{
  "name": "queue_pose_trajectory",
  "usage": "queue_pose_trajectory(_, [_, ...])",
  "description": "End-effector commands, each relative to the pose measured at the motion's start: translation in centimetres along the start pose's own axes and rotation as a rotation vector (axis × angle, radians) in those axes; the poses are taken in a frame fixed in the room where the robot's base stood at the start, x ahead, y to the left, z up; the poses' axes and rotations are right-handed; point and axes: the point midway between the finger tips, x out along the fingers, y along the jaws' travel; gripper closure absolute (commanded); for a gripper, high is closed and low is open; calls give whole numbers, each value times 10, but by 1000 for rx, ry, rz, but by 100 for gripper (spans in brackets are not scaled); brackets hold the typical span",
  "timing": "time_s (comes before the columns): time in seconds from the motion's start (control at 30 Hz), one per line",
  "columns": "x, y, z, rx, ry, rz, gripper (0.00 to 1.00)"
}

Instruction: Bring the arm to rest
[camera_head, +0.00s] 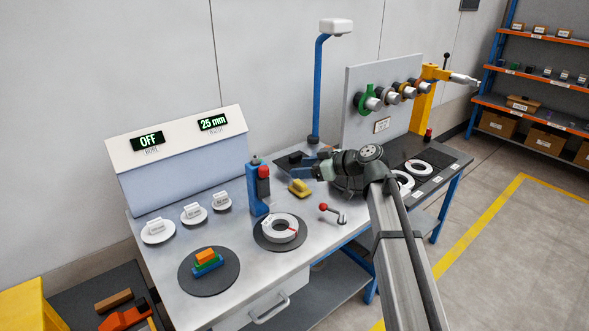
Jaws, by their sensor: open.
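My arm (400,262) rises from the lower right and bends at a dark joint above the workbench (330,255). My gripper (296,164) points left, near the foot of the blue lamp post (317,90). It is open, and I see nothing held in it, though its fingers are small and dark here. A yellow block-like tool (300,188) is just below it in the picture. My arm hides part of the bench's right side.
A console (180,160) reads "OFF" and "25 mm". Coloured blocks (206,262) lie on another pad. A panel with spools (385,95) and white coils are at right.

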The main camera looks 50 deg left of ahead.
Motion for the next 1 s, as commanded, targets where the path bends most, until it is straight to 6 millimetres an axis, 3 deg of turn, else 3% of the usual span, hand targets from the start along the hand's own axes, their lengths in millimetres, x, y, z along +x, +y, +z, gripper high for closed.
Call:
queue_pose_trajectory(0.77, [-7, 0, 0, 7, 1, 1, 39])
queue_pose_trajectory(1.0, [-7, 0, 0, 197, -1, -1, 39])
